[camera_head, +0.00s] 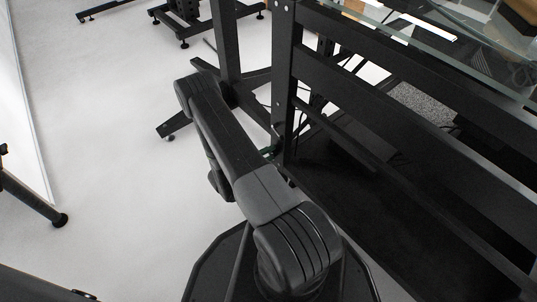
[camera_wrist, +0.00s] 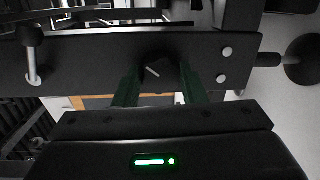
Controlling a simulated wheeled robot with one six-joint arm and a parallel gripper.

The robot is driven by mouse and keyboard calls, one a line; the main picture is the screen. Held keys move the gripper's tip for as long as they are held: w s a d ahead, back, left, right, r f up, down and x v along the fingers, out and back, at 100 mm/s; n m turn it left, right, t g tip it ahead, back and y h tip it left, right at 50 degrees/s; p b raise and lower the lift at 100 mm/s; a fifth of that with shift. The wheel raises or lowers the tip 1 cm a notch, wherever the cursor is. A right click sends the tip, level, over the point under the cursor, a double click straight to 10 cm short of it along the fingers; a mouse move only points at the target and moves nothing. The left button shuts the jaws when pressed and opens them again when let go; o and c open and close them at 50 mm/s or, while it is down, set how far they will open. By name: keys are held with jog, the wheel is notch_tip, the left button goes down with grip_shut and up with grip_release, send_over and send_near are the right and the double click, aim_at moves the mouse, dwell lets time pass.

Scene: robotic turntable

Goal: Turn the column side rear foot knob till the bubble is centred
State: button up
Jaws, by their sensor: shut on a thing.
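A dark knob (camera_wrist: 158,73) with a short pale line on its face sits at a black metal beam (camera_wrist: 85,62) in the wrist view. My gripper (camera_wrist: 158,85) has a green finger on each side of the knob and is shut on it. The lower part of the knob is partly hidden by my gripper's body. I see no bubble level in either view. In the head view my arm reaches down beside the black frame (camera_head: 284,75); the knob cannot be made out there.
A second black knob on a silver bolt (camera_wrist: 31,58) stands at the left end of the beam in the wrist view. A round dark foot (camera_wrist: 303,60) is at the right. In the head view, black rails (camera_head: 400,75) crowd the right; pale floor (camera_head: 100,130) is open at left.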

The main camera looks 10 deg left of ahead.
jog(key=shift+m, duration=0.6)
jog(key=o, duration=1)
jog(key=p+v, duration=0.3)
jog(key=v, duration=1)
jog(key=shift+s+a+r+p, duration=0.1)
jog(key=shift+s+a+p, duration=0.15)
jog(key=shift+s+p, duration=0.1)
jog(key=b+x, duration=0.3)
jog(key=x, duration=1.1)
jog(key=shift+a+b, duration=0.1)
jog(key=shift+b, duration=0.25)
